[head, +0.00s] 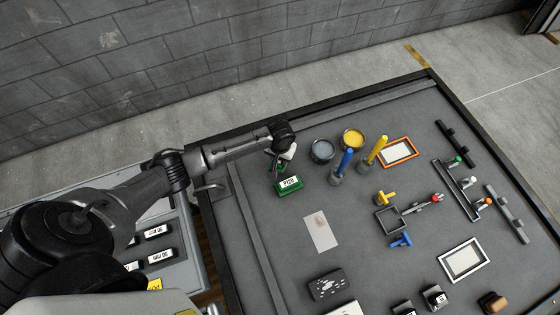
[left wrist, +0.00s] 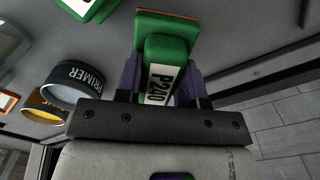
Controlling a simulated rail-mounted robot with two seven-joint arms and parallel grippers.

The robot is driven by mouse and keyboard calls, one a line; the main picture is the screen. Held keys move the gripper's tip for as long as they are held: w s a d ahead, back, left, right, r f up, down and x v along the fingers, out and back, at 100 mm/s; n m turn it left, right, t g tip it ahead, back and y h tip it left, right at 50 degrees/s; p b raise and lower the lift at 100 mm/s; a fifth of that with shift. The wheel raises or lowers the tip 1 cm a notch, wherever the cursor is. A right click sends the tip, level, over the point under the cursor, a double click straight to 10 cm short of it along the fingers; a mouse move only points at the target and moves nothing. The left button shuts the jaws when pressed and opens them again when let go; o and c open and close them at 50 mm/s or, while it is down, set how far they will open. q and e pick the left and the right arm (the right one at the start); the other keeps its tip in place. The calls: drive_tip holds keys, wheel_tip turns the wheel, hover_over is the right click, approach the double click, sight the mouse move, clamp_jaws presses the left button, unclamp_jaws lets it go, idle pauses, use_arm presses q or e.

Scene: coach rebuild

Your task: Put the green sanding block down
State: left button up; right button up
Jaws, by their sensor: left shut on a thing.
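A green sanding block (left wrist: 165,60) with a white P240 label is between the fingers of my left gripper (left wrist: 160,88), which is shut on it. In the head view my left gripper (head: 281,157) is over the far left part of the table, and it mostly hides the held block there. A second green block (head: 289,184) with a white label lies on the table just in front of the gripper; it also shows at the top of the left wrist view (left wrist: 92,8). I cannot tell whether the held block touches the table. My right gripper is not in view.
Open tins, one grey-blue (head: 322,151) and one yellow (head: 353,139), stand right of the gripper. The blue-handled (head: 346,161) and yellow-handled (head: 376,151) tools stand beside them. A pale sheet (head: 321,232) lies nearer. The grey table (head: 275,235) is bare left of the sheet.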

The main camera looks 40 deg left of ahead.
sight(280, 162)
use_arm(q)
drive_tip(key=shift+f, duration=1.7)
drive_tip(key=shift+f, duration=0.15)
drive_tip(key=o, duration=0.9)
wheel_tip(280, 162, up, 12)
drive_tip(key=shift+r+p, duration=0.15)
drive_tip(key=shift+p, duration=0.6)
drive_tip(key=s+d+f+m, duration=0.1)
drive_tip(key=s+d, duration=0.1)
drive_tip(key=s+d+f, duration=0.1)
drive_tip(key=s+d, duration=0.1)
drive_tip(key=s+d+m, duration=0.1)
drive_tip(key=s+d, duration=0.1)
drive_tip(key=shift+s+d+f+m+t+h, duration=0.15)
drive_tip(key=shift+s+f+m+t+h, duration=0.15)
drive_tip(key=shift+s+f+t+h, duration=0.1)
drive_tip(key=s+r+m+t, duration=0.1)
drive_tip(key=s, duration=0.5)
drive_tip(key=s+d+r+m+t, duration=0.1)
drive_tip(key=s+r, duration=0.1)
drive_tip(key=s, duration=0.5)
drive_tip(key=s+d+r+m, duration=0.1)
drive_tip(key=s, duration=0.5)
drive_tip(key=shift+s+r+t+y, duration=0.2)
drive_tip(key=shift+r+t+y, duration=0.1)
drive_tip(key=shift+r+t, duration=0.1)
